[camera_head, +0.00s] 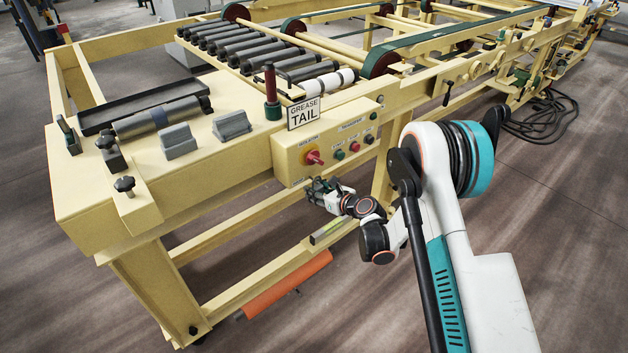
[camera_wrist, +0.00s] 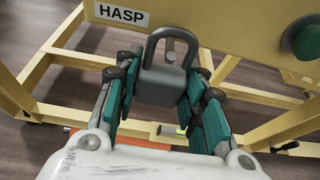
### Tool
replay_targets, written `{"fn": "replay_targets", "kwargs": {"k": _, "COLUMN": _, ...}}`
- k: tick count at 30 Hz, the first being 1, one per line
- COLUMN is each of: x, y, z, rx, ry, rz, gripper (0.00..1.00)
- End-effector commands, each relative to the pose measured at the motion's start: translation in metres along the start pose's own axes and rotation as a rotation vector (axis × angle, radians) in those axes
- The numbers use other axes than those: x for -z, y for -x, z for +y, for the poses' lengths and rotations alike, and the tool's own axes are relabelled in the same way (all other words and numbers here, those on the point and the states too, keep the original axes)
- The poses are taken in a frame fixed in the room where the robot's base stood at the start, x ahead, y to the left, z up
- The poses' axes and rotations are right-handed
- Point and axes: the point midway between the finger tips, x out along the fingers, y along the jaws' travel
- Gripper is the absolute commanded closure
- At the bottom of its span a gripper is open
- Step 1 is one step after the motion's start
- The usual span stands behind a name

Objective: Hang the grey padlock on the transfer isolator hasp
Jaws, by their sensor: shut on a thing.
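The grey padlock (camera_wrist: 160,86) is upright between the fingers of my gripper (camera_wrist: 163,75) in the wrist view, its shackle (camera_wrist: 170,32) pointing up. The shackle overlaps the face of the yellow panel, below and right of the HASP label (camera_wrist: 122,14). I cannot tell whether it is around or only in front of a hasp part. In the head view my gripper (camera_head: 322,190) is just below the control box (camera_head: 290,158), under the red isolator switch (camera_head: 314,157). The padlock is too small to make out there.
A green round knob (camera_wrist: 305,38) stands out at the right in the wrist view. Yellow frame rails (camera_head: 235,235) and an orange roller (camera_head: 287,285) lie below my gripper. Small buttons (camera_head: 354,146) sit right of the switch. Open floor (camera_head: 570,240) is at the right.

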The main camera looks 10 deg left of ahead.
Motion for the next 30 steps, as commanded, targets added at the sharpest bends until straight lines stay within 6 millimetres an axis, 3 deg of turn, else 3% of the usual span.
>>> {"fn": "replay_targets", "kwargs": {"k": 30, "x": 0.003, "y": -0.012, "z": 0.0, "rx": 0.0, "ry": 0.0, "rz": 0.0, "gripper": 1.0}}
